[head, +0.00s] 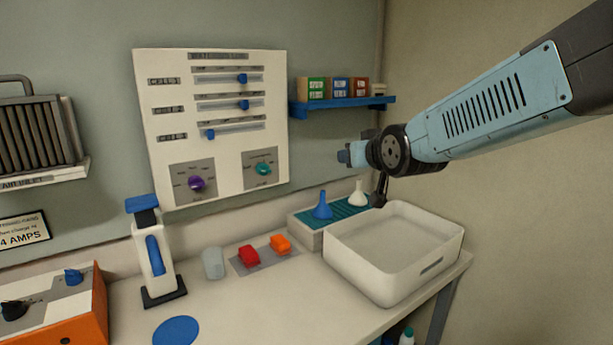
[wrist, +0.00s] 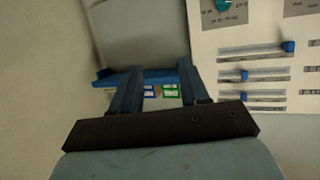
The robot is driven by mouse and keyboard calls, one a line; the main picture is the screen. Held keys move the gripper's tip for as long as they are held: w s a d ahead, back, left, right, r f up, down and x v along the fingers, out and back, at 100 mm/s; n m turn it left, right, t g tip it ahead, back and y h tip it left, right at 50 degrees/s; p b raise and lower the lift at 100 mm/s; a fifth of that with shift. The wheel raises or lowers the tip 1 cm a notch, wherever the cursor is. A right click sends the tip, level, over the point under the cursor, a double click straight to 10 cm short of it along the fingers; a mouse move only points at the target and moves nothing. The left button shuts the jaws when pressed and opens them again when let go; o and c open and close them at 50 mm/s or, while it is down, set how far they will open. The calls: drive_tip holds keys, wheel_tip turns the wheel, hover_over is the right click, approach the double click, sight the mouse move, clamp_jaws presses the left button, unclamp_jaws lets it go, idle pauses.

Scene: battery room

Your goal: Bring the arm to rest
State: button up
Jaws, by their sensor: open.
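My light-blue arm reaches in from the right in the head view. My gripper (head: 346,156) is at its end, in the air above the back of the white tub and in front of the wall, pointing left. In the wrist view my gripper (wrist: 158,82) shows two dark blue fingers standing apart with nothing between them. The blue wall shelf (wrist: 112,80) and its small boxes (wrist: 168,91) show behind and between the fingers. The fingers are small and partly overlapped in the head view.
A white tub (head: 395,278) stands on the bench under my arm. Blue and white funnels (head: 322,205) stand behind it. A slider panel (head: 215,125) hangs left of my gripper, and the shelf (head: 340,106) is just above. A pump dispenser (head: 153,255) stands further left.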

drive_tip(key=s+d+f+m+g+h, duration=0.1)
drive_tip(key=s+d+f+g, duration=0.1)
drive_tip(key=s+d, duration=0.2)
drive_tip(key=s+d+f+m+g+h, duration=0.1)
drive_tip(key=s+d+f+g, duration=0.1)
drive_tip(key=s, duration=0.9)
drive_tip(key=s+d+f+m+g+h, duration=0.1)
drive_tip(key=s+d+f+g+h, duration=0.1)
drive_tip(key=s+d+g, duration=0.2)
drive_tip(key=s+d, duration=0.2)
drive_tip(key=s, duration=0.2)
drive_tip(key=shift+s+d, duration=0.25)
drive_tip(key=shift+d, duration=0.15)
